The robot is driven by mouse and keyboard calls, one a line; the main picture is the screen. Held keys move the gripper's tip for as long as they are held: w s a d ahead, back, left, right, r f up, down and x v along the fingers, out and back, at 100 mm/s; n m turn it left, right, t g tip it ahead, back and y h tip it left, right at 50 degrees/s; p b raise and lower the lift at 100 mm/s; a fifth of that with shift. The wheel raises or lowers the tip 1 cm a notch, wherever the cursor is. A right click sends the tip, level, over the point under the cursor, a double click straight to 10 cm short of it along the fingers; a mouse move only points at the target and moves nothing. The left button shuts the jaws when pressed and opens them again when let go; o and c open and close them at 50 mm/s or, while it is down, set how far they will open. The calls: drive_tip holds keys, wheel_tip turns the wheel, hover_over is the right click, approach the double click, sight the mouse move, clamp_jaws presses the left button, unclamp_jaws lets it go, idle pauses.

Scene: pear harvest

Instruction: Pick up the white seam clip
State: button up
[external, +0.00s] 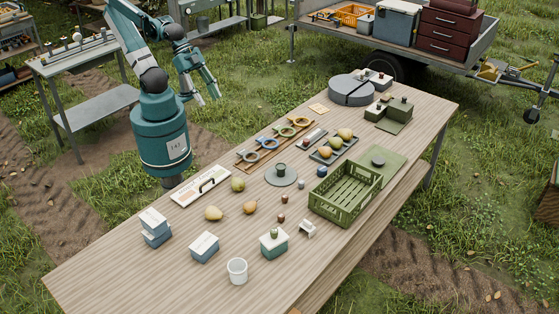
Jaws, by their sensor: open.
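A small white bracket-shaped piece (307,229), which looks like the white seam clip, lies on the wooden table (335,269). It is just in front of the green crate (335,205) and right of a teal box with a pale lid (273,244). It is apart from both. My gripper (208,97) is open and empty, pointing down.
Pears (214,213) and small brown pieces (282,218) lie left of and behind the white piece. A white cup (237,271) and a lidded blue box (204,247) stand to the left. A round plate (281,176) is further back. The table's right front is clear.

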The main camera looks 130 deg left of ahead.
drive_tip(key=w+d+f+t+h+b, duration=0.15)
drive_tip(key=w+f+b, duration=0.35)
drive_tip(key=w, duration=1.1)
drive_tip(key=w+f+t+y+b, duration=0.1)
drive_tip(key=w+f+t+b, duration=0.15)
drive_tip(key=w+f, duration=0.85)
drive_tip(key=w+a+r+b+x, duration=0.15)
drive_tip(key=b+x, duration=0.25)
drive_tip(key=x, duration=1.1)
drive_tip(key=m+t+b, duration=0.1)
drive_tip(key=t+b, duration=0.1)
drive_tip(key=b, duration=0.2)
approach(307, 227)
drive_tip(key=shift+w+a+h, duration=0.35)
drive_tip(key=shift+w+a, duration=0.2)
drive_tip(key=shift+w, duration=0.2)
drive_tip(key=shift+x, duration=1.3)
drive_tip(key=shift+w, duration=0.1)
